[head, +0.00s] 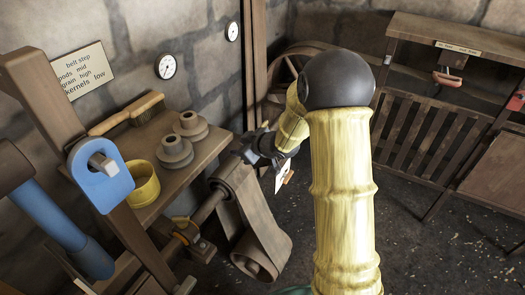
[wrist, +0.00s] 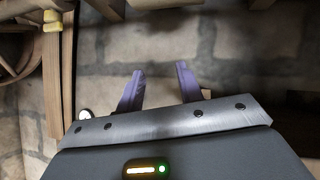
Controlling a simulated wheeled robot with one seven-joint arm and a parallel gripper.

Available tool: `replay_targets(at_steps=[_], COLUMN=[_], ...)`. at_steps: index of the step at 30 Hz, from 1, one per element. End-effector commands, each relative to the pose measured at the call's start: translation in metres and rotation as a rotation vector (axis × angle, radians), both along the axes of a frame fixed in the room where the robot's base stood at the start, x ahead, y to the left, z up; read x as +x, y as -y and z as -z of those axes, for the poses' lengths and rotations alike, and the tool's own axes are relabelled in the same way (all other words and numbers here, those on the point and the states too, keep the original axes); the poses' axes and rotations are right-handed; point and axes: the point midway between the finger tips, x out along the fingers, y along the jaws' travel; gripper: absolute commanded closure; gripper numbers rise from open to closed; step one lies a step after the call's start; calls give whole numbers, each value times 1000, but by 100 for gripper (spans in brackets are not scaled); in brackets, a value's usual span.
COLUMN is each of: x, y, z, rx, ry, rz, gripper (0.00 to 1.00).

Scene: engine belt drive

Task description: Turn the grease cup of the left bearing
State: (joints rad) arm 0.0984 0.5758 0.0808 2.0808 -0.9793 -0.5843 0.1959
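A dark shaft (head: 208,207) runs at the lower left of the head view, with a brown belt (head: 262,232) hanging beside it. A bearing block (head: 201,247) sits near the shaft's lower end. A small orange-brass part (head: 181,238) is there; it may be the grease cup, but it is too small to be sure. My gripper (head: 262,146) is above and right of the shaft, apart from the bearing. In the wrist view its two purple fingers (wrist: 158,83) stand apart with nothing between them. The wrist view faces a stone wall and shows no bearing.
A wooden shelf (head: 200,158) holds a brush (head: 128,113), stepped grey pulleys (head: 174,153) and a yellow cup (head: 144,187). A blue part (head: 115,185) hangs on the timber post at left. A slatted wooden rack (head: 420,135) stands at right. The floor between is open.

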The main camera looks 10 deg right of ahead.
Motion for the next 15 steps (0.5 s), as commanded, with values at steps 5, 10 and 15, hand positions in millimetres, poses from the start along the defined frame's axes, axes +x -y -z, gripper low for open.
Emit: replay_targets(at_steps=[5,10,15], x=[-16,-36,-52], y=[21,38,50], z=[-11,-18,-21], rx=[-49,-85,-104], ry=[-54,-114,-163], rz=[128,235,312], gripper=[64,64,64])
